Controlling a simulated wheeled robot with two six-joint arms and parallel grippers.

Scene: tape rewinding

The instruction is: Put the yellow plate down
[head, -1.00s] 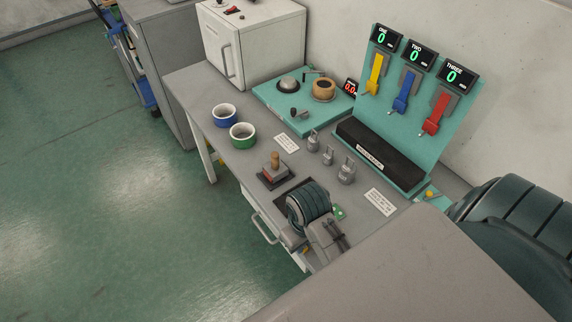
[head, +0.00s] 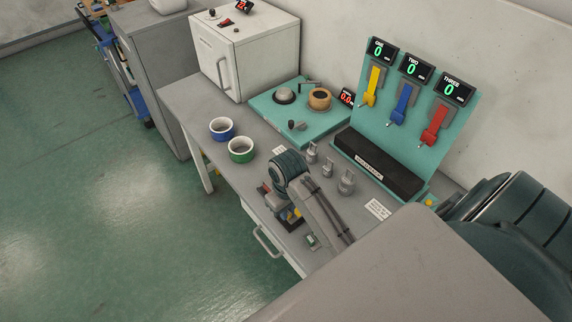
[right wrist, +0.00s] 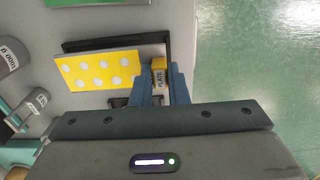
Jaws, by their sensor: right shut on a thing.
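The yellow plate (right wrist: 98,70) has white dots and shows in the right wrist view, tilted a little in the picture. Its yellow tab marked "PLATE" (right wrist: 159,74) sits between the fingers of my right gripper (right wrist: 160,88), which is shut on it. A dark-rimmed grey tray or recess (right wrist: 125,42) shows right behind the plate; I cannot tell whether they touch. In the head view my right gripper (head: 281,203) is low over the front of the bench, and only a small yellow bit (head: 297,212) shows beside it. My left gripper is not in view.
Several grey weights (head: 346,182) stand right of my right gripper. A blue cup (head: 221,129) and a green cup (head: 241,150) stand to its left. A teal board (head: 315,125) and a teal rack with coloured levers (head: 402,120) are behind. The bench edge is close in front.

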